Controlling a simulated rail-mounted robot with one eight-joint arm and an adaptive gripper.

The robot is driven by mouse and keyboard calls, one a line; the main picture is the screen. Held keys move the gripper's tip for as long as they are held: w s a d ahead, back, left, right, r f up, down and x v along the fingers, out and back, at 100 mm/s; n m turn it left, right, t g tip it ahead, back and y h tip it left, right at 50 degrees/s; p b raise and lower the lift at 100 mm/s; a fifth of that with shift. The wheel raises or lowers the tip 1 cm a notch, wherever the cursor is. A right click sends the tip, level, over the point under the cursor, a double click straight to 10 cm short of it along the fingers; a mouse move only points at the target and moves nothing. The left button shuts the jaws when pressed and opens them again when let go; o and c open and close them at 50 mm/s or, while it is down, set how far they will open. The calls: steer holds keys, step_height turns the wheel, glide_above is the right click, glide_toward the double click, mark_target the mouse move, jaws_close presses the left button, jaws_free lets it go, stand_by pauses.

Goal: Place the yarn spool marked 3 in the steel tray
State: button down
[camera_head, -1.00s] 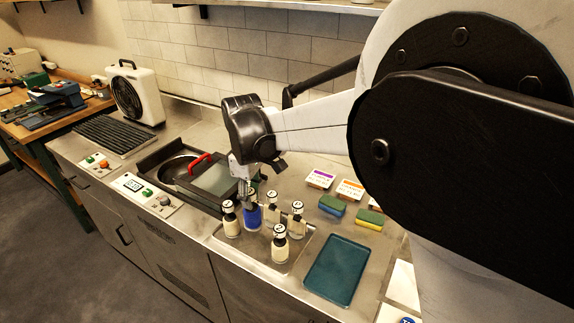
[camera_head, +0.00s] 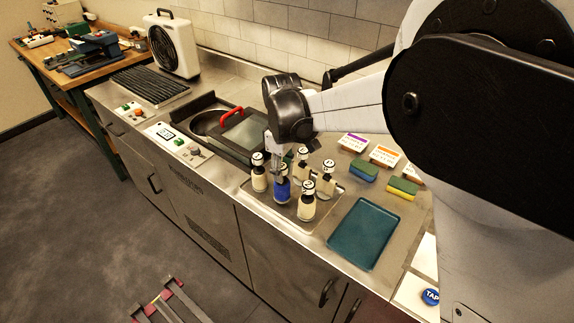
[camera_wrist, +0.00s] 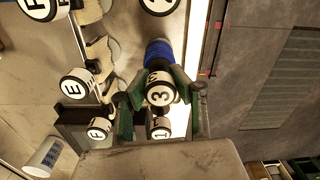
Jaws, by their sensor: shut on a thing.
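A spool with blue yarn (camera_head: 282,190) is among several cream spools over the steel tray (camera_head: 313,228). In the wrist view its white cap reads 3 (camera_wrist: 161,93), with blue yarn beyond the cap. My gripper (camera_head: 276,170) reaches down onto this spool from above. In the wrist view my gripper (camera_wrist: 158,98) has its green fingers on either side of the cap, shut on it. The spool looks about upright. I cannot tell whether its base touches the tray.
Cream spools stand close by, one in front (camera_head: 306,206) and one at left (camera_head: 259,178); some in the wrist view are marked E (camera_wrist: 74,88) and F (camera_wrist: 98,129). A teal tray (camera_head: 362,234) is empty.

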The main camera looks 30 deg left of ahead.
steer(key=shift+f+b, duration=0.55)
steer(key=shift+f, duration=0.1)
stand_by(0.8)
steer(key=c, duration=1)
jaws_free()
steer(key=shift+c, duration=0.2)
steer(key=shift+r, duration=0.15)
steer(key=shift+r+p, duration=1.35)
steer(key=shift+r, duration=2.05)
